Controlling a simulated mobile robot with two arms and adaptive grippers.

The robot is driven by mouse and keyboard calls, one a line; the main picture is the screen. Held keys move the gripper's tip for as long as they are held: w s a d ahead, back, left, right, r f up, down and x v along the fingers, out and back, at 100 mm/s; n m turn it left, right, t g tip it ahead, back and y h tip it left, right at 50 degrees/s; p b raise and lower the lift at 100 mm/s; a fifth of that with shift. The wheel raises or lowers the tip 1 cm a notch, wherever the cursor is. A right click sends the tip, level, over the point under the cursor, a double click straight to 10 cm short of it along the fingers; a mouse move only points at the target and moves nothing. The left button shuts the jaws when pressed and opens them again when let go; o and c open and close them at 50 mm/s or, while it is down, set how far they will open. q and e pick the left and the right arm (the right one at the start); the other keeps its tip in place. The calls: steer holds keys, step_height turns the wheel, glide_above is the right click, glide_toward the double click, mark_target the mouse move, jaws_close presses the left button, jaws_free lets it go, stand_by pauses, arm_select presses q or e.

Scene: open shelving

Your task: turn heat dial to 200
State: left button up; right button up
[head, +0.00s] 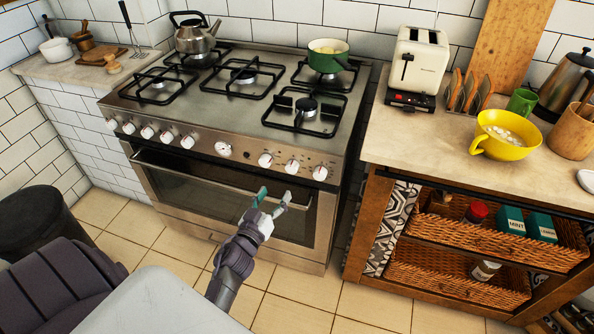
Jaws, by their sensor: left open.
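The stove (232,170) stands at the center left with a row of white knobs along its front panel. One larger round dial (223,149) sits near the middle of the panel. Its markings are too small to read, so I cannot tell its setting. More knobs sit to its left (147,132) and right (265,160). My left gripper (274,198) is open and empty in front of the oven door, below and to the right of the larger dial, apart from the knobs. My right gripper is not in view.
The oven handle (190,172) runs across the door below the knobs. A kettle (195,37) and a green pot (327,56) stand on the burners. A wooden counter unit (375,225) with baskets is on the right. Tiled floor lies free before the stove.

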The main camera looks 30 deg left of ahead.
mark_target(290, 170)
arm_select(q)
steer(key=w, duration=0.3)
steer(key=w+a, duration=0.1)
steer(key=w, duration=0.6)
steer(key=shift+w+a+b, duration=0.2)
steer(key=shift+a+b, duration=0.15)
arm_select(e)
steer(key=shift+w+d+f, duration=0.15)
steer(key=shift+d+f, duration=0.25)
arm_select(q)
steer(key=c, duration=1.1)
steer(key=shift+c, duration=0.2)
